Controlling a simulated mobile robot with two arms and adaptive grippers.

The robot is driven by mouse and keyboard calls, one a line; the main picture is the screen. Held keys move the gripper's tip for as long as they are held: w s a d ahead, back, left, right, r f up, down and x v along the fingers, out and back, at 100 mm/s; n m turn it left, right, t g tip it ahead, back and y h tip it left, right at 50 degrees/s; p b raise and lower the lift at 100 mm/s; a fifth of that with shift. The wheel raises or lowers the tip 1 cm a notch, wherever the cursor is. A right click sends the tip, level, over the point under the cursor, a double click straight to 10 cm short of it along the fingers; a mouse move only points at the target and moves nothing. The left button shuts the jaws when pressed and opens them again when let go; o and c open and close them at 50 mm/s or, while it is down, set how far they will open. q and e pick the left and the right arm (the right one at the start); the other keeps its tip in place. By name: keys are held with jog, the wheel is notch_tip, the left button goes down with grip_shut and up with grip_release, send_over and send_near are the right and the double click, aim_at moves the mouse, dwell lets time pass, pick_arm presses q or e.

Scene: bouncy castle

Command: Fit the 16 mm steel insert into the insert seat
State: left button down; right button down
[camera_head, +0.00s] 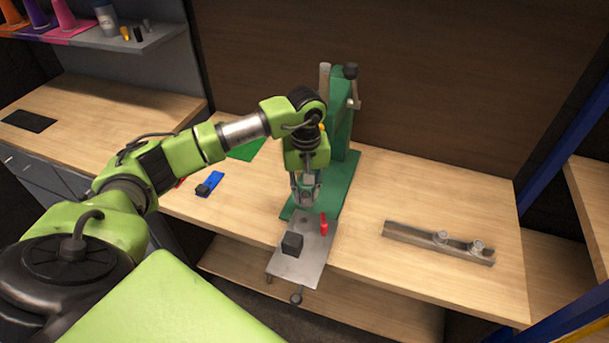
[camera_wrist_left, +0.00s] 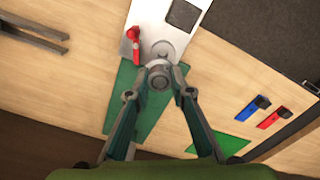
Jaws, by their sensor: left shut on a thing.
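My left gripper (camera_head: 304,200) points down over the metal plate (camera_head: 309,258), in front of the green press (camera_head: 338,140). In the left wrist view, my left gripper (camera_wrist_left: 159,92) is shut on a small round steel piece, the steel insert (camera_wrist_left: 158,76), between its fingertips. A round mark on the plate, which looks like the insert seat (camera_wrist_left: 163,50), shows just beyond the insert; the insert partly covers that area. I cannot tell the height of the insert above the plate. A red lever (camera_head: 323,224) and a black block (camera_head: 292,243) are on the plate. My right gripper is not in view.
A blue piece (camera_head: 210,184) and a green mat (camera_head: 246,150) lie left of the press. A shelf (camera_head: 160,36) stands at the back left. The bench between plate and rail is clear.

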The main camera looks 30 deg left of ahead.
pick_arm(q)
jog(key=shift+w+a, duration=0.15)
jog(key=shift+a, duration=0.3)
jog(key=shift+a+f, duration=0.1)
jog(key=shift+f, duration=0.1)
jog(key=shift+f+b, duration=0.65)
jog(key=shift+f, duration=0.45)
jog(key=shift+f+b, duration=0.8)
jog(key=shift+f, duration=0.9)
jog(key=shift+f+b, duration=0.2)
jog(key=shift+b, duration=0.35)
jog(key=shift+f, duration=0.1)
jog(key=shift+b, duration=0.35)
jog(key=shift+f+b, duration=0.15)
jog(key=shift+b, duration=0.15)
